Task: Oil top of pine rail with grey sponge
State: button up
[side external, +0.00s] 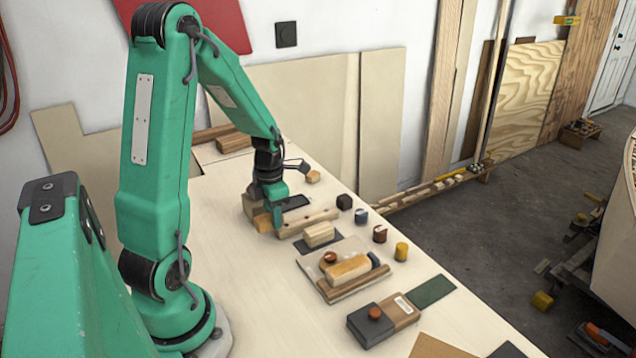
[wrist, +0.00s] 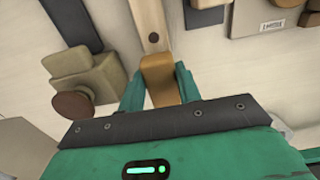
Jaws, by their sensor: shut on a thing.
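My gripper (wrist: 160,88) is shut on a tan-brown block (wrist: 158,76), which shows between the green fingers in the wrist view. The block looks orange-tan below my gripper (side external: 268,218) in the side view (side external: 262,223). It is brown rather than grey, and I cannot tell whether it is the sponge. The pale pine rail (side external: 312,221) lies on the bench, its near-left end by my gripper. In the wrist view the rail (wrist: 149,22) runs up from the block, with a dark hole in its face. I cannot tell whether block and rail touch.
A pale block (side external: 319,233) on a dark pad sits close beside the rail. A board (side external: 310,266) bears a wood block and a round brown knob. Small dark and yellow pieces (side external: 401,250) stand past the rail's end. Bare bench (side external: 240,290) lies at the near left.

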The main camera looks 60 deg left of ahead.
aim_at(330, 209)
jog(key=shift+f, duration=0.65)
jog(key=shift+w+f, duration=0.25)
jog(key=shift+w, duration=8.05)
jog(key=shift+s, duration=8.25)
jog(key=shift+r, duration=4.05)
